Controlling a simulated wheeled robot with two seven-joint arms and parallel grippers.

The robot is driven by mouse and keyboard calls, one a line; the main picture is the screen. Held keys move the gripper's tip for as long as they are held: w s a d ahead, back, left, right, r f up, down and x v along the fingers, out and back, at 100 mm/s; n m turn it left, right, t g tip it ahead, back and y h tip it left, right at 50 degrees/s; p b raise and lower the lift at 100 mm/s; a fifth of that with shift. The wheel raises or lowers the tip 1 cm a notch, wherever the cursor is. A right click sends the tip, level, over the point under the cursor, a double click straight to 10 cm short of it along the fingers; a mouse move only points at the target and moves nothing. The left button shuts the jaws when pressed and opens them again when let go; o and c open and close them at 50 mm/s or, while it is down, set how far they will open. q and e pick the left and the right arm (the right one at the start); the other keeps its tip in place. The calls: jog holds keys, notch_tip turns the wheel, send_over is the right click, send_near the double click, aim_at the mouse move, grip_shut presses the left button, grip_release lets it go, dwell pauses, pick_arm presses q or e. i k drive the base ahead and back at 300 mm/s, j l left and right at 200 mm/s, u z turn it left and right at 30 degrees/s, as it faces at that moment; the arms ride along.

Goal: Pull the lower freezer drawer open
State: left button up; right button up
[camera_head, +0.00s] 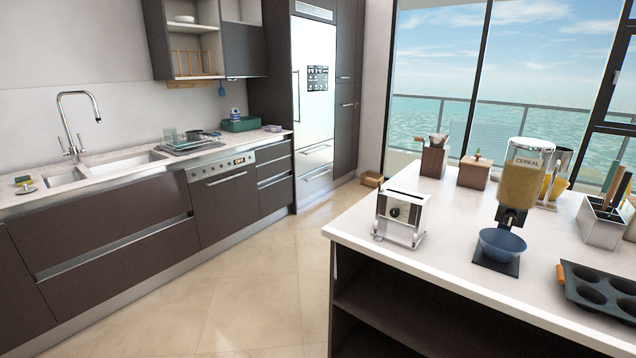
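The tall white fridge-freezer (313,85) stands at the far end of the left counter run, set into dark cabinets. Two drawer fronts show below its upper door. The lower freezer drawer (315,184) is at the bottom, near the floor, with a horizontal handle along its top edge. It looks shut, flush with the front. The upper drawer (316,158) above it also looks shut. The fridge is some distance away across the floor. Neither of my grippers is in view.
The pale tiled floor (255,270) is clear between the left counter with its dishwasher (224,197) and the white-topped island (450,245) on the right. A small wooden box (372,179) sits on the floor right of the fridge. A toaster (401,215) stands near the island's edge.

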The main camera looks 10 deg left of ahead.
aim_at(308, 184)
jog(key=i+j+u, duration=0.25)
jog(key=u, duration=0.15)
jog(key=i+j+u, duration=0.1)
jog(key=i+u, duration=0.75)
jog(key=i+j, duration=0.1)
jog(key=i, duration=0.55)
jog(key=i+j+u, duration=0.1)
jog(key=i, duration=0.55)
jog(key=i+l+z, duration=0.25)
jog(key=i+z, duration=0.2)
jog(key=i+l+z, duration=0.15)
jog(key=i+z, duration=0.6)
jog(key=z, duration=0.15)
jog(key=i+j+z, duration=0.25)
jog(key=i+z, duration=0.2)
